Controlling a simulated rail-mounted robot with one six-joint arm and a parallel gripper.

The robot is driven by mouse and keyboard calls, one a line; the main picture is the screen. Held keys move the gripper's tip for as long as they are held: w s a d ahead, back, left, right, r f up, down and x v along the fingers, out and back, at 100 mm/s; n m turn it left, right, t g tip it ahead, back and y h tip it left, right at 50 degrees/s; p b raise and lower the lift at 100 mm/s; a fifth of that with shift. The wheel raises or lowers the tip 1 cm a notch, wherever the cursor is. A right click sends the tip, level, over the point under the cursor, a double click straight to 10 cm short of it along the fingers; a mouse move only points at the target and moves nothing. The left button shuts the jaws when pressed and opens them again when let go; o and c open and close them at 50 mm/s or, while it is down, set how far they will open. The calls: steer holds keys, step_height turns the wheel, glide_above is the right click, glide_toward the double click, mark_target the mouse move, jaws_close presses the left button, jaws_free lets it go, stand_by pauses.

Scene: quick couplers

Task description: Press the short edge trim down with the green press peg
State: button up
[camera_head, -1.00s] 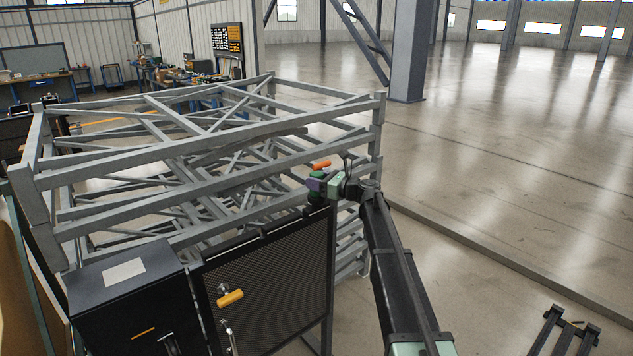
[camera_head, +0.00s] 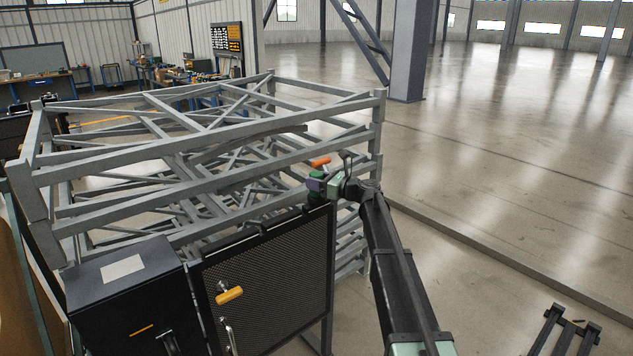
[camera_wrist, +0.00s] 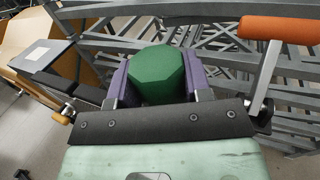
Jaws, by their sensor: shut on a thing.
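My gripper (camera_head: 316,185) is at the far upper corner of the dark mesh panel (camera_head: 270,275). Its purple fingers are shut on the green press peg (camera_wrist: 158,75), one finger on each side in the wrist view. In the head view the peg (camera_head: 316,175) shows only as small green patches by the fingers. A dark edge strip (camera_head: 268,233) runs along the panel's top. I cannot tell the short edge trim apart from this edge, or whether the peg touches it. The peg's lower end is hidden.
A grey metal rack (camera_head: 200,188) stands close behind the panel and gripper. A black box (camera_head: 125,290) adjoins the panel's left side. An orange handle (camera_head: 320,162) shows beside my gripper, and a yellow handle (camera_head: 229,296) is on the panel. Open floor (camera_head: 500,160) lies to the right.

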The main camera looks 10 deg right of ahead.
steer(key=shift+s+f+b, duration=0.1)
steer(key=shift+f+b, duration=0.9)
steer(key=shift+f, duration=0.05)
stand_by(1.5)
step_height(320, 180, up, 2)
steer(key=shift+r+p, duration=0.15)
steer(key=shift+p, duration=1)
